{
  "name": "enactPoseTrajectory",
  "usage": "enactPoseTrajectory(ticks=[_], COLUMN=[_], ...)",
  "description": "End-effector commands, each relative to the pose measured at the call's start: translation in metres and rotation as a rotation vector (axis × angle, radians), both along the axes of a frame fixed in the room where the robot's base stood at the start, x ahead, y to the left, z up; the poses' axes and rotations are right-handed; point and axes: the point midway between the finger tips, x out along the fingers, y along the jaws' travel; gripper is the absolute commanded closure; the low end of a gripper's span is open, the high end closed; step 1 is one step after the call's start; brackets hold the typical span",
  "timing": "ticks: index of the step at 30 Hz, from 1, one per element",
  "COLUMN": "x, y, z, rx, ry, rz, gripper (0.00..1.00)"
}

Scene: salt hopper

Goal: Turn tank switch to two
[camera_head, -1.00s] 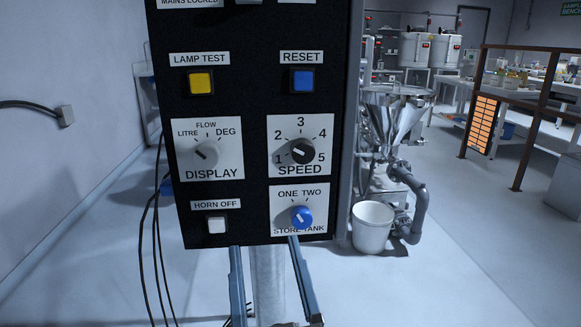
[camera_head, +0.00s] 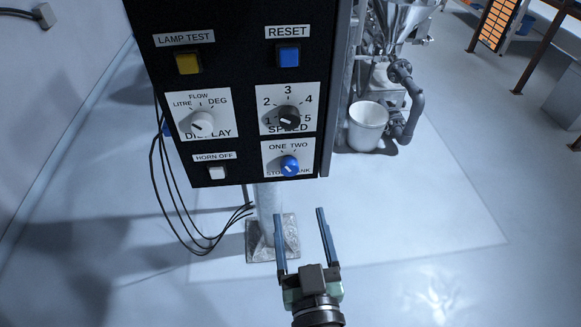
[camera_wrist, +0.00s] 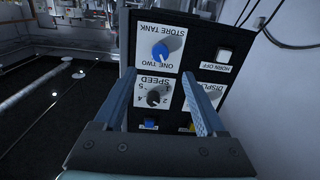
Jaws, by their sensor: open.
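The blue tank switch (camera_head: 289,166) is a round knob on a white plate (camera_head: 271,152) marked ONE TWO and STORE TANK, low on the right of the black panel (camera_head: 240,101). It also shows upside down in the wrist view (camera_wrist: 160,50). I cannot tell clearly whether its pointer is at ONE or TWO. My gripper (camera_head: 299,211) is open and empty, its two fingers apart, below the panel's bottom edge in the head view. In the wrist view my gripper (camera_wrist: 158,74) points at the panel, with the switch beyond the gap between the fingertips. Nothing touches the switch.
The black SPEED knob (camera_head: 289,118) is just above the switch, the DISPLAY knob (camera_head: 201,124) and white HORN OFF button (camera_head: 217,172) to its left. Black cables (camera_head: 180,215) hang left of the panel's post. A white bucket (camera_head: 367,125) stands at right.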

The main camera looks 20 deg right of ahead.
Motion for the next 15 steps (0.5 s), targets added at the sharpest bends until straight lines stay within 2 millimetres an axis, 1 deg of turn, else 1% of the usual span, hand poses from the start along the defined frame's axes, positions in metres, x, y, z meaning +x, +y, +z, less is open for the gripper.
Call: enactPoseTrajectory(ticks=[1,9,15], x=[0.009,0.055,0.084], y=[-0.003,-0.015,-0.023], z=[0.003,0.004,0.003], rx=[-0.002,-0.002,-0.002], ry=[-0.003,-0.003,-0.001], rz=[-0.002,-0.001,-0.001], gripper=[0.27,0.27,0.27])
